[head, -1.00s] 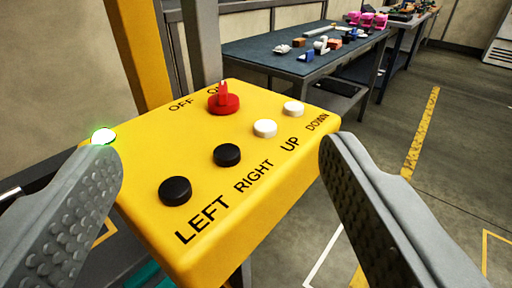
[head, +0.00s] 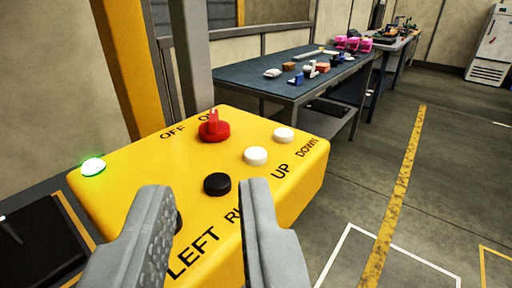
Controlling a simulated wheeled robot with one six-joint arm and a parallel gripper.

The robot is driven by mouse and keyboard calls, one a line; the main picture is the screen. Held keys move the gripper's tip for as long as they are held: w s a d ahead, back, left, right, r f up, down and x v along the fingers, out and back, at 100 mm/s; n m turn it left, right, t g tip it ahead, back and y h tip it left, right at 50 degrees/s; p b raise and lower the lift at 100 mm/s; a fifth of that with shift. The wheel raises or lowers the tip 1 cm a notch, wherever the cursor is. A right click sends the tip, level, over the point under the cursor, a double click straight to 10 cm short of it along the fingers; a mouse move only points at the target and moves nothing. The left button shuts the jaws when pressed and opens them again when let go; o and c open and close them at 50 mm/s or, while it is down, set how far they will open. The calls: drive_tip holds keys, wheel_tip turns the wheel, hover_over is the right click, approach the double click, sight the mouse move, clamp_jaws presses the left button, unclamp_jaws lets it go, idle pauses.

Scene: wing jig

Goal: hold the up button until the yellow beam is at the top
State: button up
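The yellow control box (head: 130,168) fills the middle of the view. Its white UP button (head: 255,156) is in clear sight, with the white DOWN button (head: 284,135) to its right. A black button (head: 217,184) shows for RIGHT; the LEFT button is mostly hidden behind my gripper's left finger. A red switch (head: 214,127) sits between OFF and ON, and a green lamp (head: 93,167) glows at the left corner. My gripper (head: 208,190) is partly open and empty over the near side of the box, touching no button that I can see. No yellow beam is clearly identifiable.
A yellow post (head: 135,70) and a grey post (head: 190,60) rise behind the box. A blue-topped workbench (head: 245,75) with several small objects stands beyond. A white cabinet (head: 490,45) is at the far right. The floor to the right is free.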

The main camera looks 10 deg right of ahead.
clamp_jaws()
idle(1.3)
